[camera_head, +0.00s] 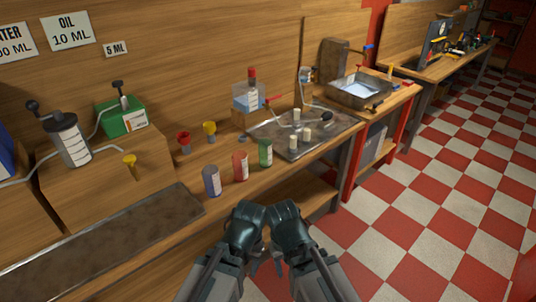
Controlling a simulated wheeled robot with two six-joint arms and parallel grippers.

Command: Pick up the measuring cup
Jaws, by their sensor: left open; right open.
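Three small cylinders with white marked labels stand in a row near the bench's front edge: a blue one (211,181), a red one (240,166) and a green one (265,153). They look like measuring cups; I cannot tell which one the task means. My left gripper (254,264) and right gripper (279,263) are close together at the bottom middle, in front of the bench. Both are open and apart from the cylinders. Their fingers are small and partly hidden by my wrists.
A wooden block (105,180) carries a pump bottle (69,139) and green box (124,117). Red (184,140) and yellow (209,131) funnels stand behind the cylinders. The checkered floor (430,200) is clear at right.

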